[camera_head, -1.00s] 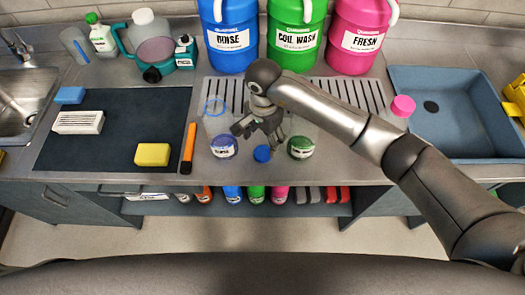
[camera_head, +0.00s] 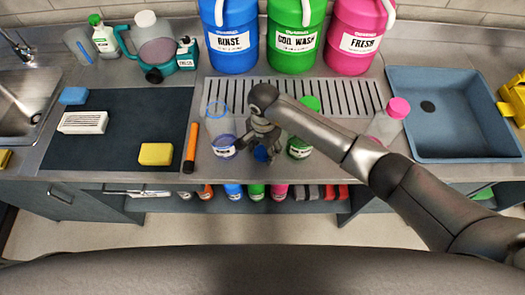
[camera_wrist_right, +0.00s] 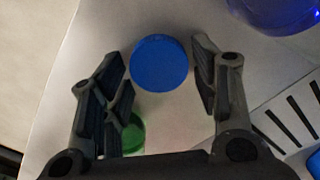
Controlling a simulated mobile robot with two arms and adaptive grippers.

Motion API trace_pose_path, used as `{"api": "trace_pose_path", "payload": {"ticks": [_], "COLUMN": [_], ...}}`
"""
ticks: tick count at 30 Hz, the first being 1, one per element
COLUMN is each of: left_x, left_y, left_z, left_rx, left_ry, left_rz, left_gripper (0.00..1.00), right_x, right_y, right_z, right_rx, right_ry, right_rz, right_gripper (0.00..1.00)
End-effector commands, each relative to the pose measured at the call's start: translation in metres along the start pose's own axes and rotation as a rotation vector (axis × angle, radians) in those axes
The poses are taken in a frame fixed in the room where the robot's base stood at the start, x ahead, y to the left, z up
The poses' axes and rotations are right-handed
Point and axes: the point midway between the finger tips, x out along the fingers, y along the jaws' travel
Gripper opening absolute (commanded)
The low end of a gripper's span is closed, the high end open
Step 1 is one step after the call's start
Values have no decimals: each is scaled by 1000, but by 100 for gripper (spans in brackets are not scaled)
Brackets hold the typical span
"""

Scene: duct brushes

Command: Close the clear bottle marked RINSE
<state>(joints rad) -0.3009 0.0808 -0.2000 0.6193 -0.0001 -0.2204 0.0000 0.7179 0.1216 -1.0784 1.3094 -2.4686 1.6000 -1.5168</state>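The clear bottle marked RINSE (camera_head: 223,147) stands upright near the counter's front edge, with blue liquid low inside and an uncapped, blue-ringed mouth. The blue cap (camera_head: 260,154) lies on the counter just to its right and also shows in the right wrist view (camera_wrist_right: 160,62). My right gripper (camera_head: 260,142) points down over the cap. In the wrist view its open fingers (camera_wrist_right: 160,78) are on either side of the cap, with gaps showing; nothing is held. Blue at that view's top right looks like part of the bottle (camera_wrist_right: 278,10). My left gripper is not in view.
A green-capped bottle (camera_head: 301,143) stands close right of the cap. A pink-capped bottle (camera_head: 385,125) stands farther right. An orange marker-like stick (camera_head: 190,148) lies left of the RINSE bottle. Large blue, green and pink jugs stand behind the drain grille (camera_head: 345,96).

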Motion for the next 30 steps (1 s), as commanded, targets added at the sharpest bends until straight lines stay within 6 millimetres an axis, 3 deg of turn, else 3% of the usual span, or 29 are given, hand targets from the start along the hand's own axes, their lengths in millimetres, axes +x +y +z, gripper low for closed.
{"api": "trace_pose_path", "payload": {"ticks": [3,17,23,30], "left_x": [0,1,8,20], "left_y": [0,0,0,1], "left_z": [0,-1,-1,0], "left_rx": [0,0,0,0], "left_ry": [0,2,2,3], "left_rz": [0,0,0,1], "left_gripper": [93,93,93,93], "right_x": [0,-4,-26,-58], "right_y": [0,0,-1,24], "right_z": [0,-1,-1,5], "right_rx": [0,1,-2,-1], "right_ry": [0,1,4,4], "right_rz": [0,-1,-5,-4], "right_gripper": [37,36,36,36]}}
